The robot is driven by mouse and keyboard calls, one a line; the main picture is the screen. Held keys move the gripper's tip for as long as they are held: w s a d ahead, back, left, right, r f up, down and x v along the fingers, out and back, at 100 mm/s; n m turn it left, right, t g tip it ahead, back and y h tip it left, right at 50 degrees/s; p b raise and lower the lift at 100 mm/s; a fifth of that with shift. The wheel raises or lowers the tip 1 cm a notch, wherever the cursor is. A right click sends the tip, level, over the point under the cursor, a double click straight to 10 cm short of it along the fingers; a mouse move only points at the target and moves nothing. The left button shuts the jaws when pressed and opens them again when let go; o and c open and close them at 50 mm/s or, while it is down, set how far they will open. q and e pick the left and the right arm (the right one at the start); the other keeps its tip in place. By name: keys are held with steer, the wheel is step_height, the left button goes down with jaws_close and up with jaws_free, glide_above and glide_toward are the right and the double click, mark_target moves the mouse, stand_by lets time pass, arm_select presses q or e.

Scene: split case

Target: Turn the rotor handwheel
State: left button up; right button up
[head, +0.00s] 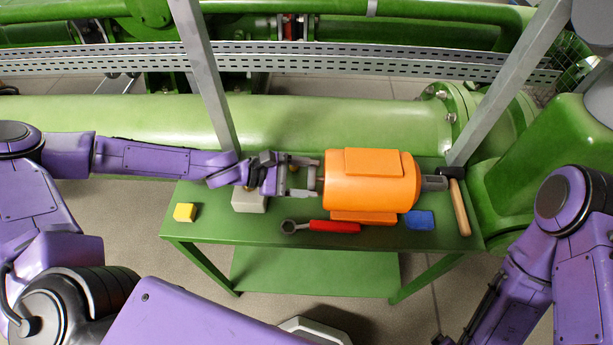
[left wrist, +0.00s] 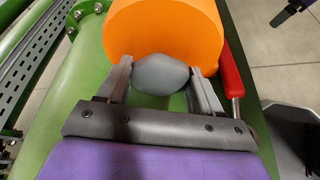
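An orange motor housing (head: 370,182) lies on the green bench, with a grey shaft (head: 434,183) at its right end. In the left wrist view the grey, rounded-cornered handwheel (left wrist: 160,74) sits at the near end of the orange housing (left wrist: 165,30). My left gripper (head: 312,178) reaches in from the left at the housing's left end. Its two fingers (left wrist: 160,82) stand on either side of the handwheel and appear to touch both its edges. In the head view the handwheel is mostly hidden by the gripper.
On the green bench (head: 270,228) are a yellow block (head: 185,212), a grey block (head: 249,202), a red-handled wrench (head: 334,226), a blue block (head: 419,219) and a hammer (head: 460,207). Grey posts (head: 207,80) rise at the bench's back. A big green pipe (head: 90,115) runs behind.

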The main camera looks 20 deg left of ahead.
arm_select(q)
steer(key=shift+r+p, duration=0.25)
steer(key=shift+p, duration=0.3)
steer(key=shift+f+n+g, duration=0.1)
steer(key=shift+n+g, duration=0.2)
steer(key=shift+f, duration=0.15)
steer(key=o, duration=1.1)
steer(key=shift+c, duration=0.2)
steer(key=p+v, duration=0.7)
steer(key=v, duration=0.3)
steer(key=shift+a, duration=0.3)
